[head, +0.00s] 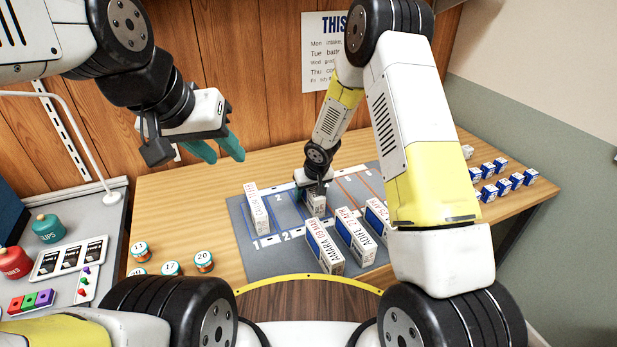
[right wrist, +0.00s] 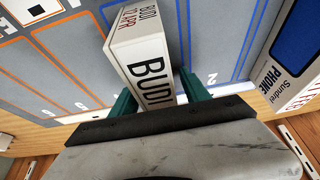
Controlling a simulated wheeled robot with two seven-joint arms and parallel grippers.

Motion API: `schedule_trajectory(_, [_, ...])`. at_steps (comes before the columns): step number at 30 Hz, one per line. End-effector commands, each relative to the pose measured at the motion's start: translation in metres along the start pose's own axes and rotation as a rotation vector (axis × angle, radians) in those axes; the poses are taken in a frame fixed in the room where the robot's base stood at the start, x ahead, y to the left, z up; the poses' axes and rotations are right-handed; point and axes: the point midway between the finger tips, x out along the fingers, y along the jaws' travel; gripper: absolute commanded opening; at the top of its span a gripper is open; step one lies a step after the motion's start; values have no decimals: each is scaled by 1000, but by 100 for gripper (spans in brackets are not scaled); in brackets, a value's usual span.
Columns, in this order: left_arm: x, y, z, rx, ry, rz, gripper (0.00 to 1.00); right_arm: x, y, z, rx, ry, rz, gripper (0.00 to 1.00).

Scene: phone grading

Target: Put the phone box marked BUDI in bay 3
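The BUDI box (right wrist: 150,72), white with black lettering, is between the green fingers of my right gripper (right wrist: 165,98) in the right wrist view. The fingers appear to press on its two sides. In the head view the BUDI box (head: 316,207) is below my right gripper (head: 313,187), over the grey mat (head: 284,262) just right of bay 2, where bay 3 lies. Its number is hidden. I cannot tell whether the box touches the mat. My left gripper (head: 222,150) is open and empty, raised above the table's left part.
A white box (head: 257,210) stands in bay 1. The AMARA box (head: 324,247), ADIEL box (head: 355,237) and another box (head: 378,218) stand along the mat's front. Numbered tins (head: 204,261) are at left, small blue boxes (head: 504,184) at right. Bay 2 is empty.

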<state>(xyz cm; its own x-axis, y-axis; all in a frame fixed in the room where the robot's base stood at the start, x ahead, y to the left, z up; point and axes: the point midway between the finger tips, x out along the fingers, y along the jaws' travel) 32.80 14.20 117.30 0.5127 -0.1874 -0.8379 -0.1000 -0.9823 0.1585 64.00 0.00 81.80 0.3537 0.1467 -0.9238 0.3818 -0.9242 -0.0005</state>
Motion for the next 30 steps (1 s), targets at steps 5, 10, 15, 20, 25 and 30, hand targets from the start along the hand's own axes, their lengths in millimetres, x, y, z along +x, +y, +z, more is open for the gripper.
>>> schedule_trajectory(5, [0,0,0,0,0,0,36,-1,0,0,0,0,0,54])
schedule_trajectory(10, [0,0,0,0,0,0,36,-17,1,-2,3,4,0,54])
schedule_trajectory(15, [0,0,0,0,0,0,36,-52,1,-2,3,4,0,54])
schedule_trajectory(20, [0,0,0,0,0,0,36,-86,1,-2,3,4,1,54])
schedule_trajectory(25, [0,0,0,0,0,0,36,-112,1,-2,1,2,1,54])
schedule_trajectory(30, [0,0,0,0,0,0,36,-127,2,-1,3,3,6,54])
